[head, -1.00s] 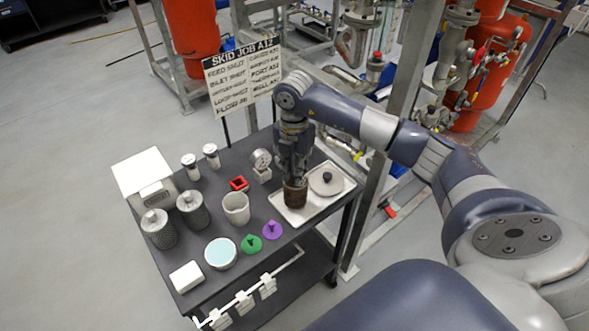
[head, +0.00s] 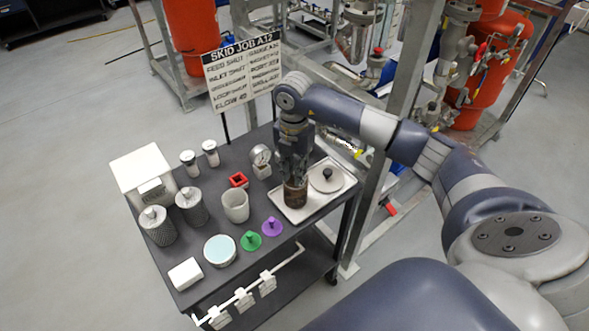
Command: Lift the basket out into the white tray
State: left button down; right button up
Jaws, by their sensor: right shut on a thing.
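The basket (head: 295,194) is a small dark brown cylinder with a lighter top rim. It stands upright at the left part of the white tray (head: 315,212), and looks to be touching the tray floor, though a tiny gap cannot be ruled out. My right gripper (head: 295,179) points straight down over the basket and is shut on its top. The fingertips partly hide the rim. A round grey lid with a black knob (head: 326,180) lies in the same tray, right of the basket. My left gripper is not in view.
On the dark cart (head: 215,262) stand a white cup (head: 235,206), a red square piece (head: 238,181), a gauge (head: 261,160), green (head: 251,241) and purple (head: 272,227) knobbed pieces, and mesh cylinders (head: 158,226). A sign (head: 243,72) rises behind. A frame post (head: 392,130) stands close right of the tray.

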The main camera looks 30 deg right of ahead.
jog(key=shift+f, duration=0.15)
jog(key=o, duration=0.9)
jog(key=shift+o, duration=0.2)
jog(key=shift+o, duration=1.3)
jog(key=shift+r+p, duration=2.55)
jog(key=shift+r, duration=1.25)
